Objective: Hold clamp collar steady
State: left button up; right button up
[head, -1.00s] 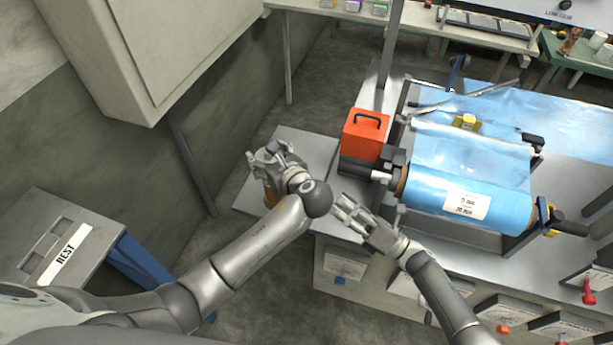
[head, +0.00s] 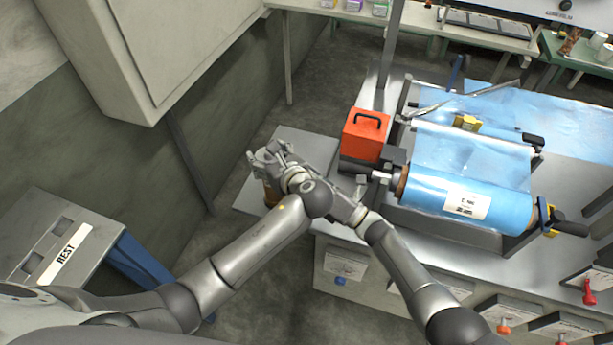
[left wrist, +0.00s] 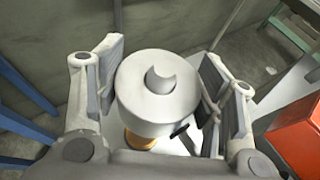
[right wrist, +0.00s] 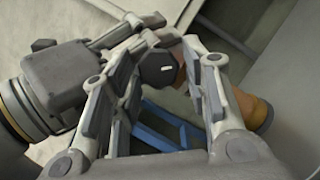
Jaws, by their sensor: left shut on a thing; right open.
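A red-orange box (head: 366,136) with a black handle stands right of the grippers. Beyond it a blue film roll (head: 470,197) lies on its stand on the bench. A grey table marked REST (head: 60,245) is at left. The two arms are very close together.

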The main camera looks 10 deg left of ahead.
jog(key=c, duration=0.8)
jog(key=shift+o, duration=0.2)
jog(key=shift+m+h, duration=0.4)
jog(key=shift+m, duration=0.6)
jog(key=o, duration=0.8)
jog(key=shift+c, duration=0.2)
jog(key=shift+d, duration=0.1)
jog(key=v, duration=1.2)
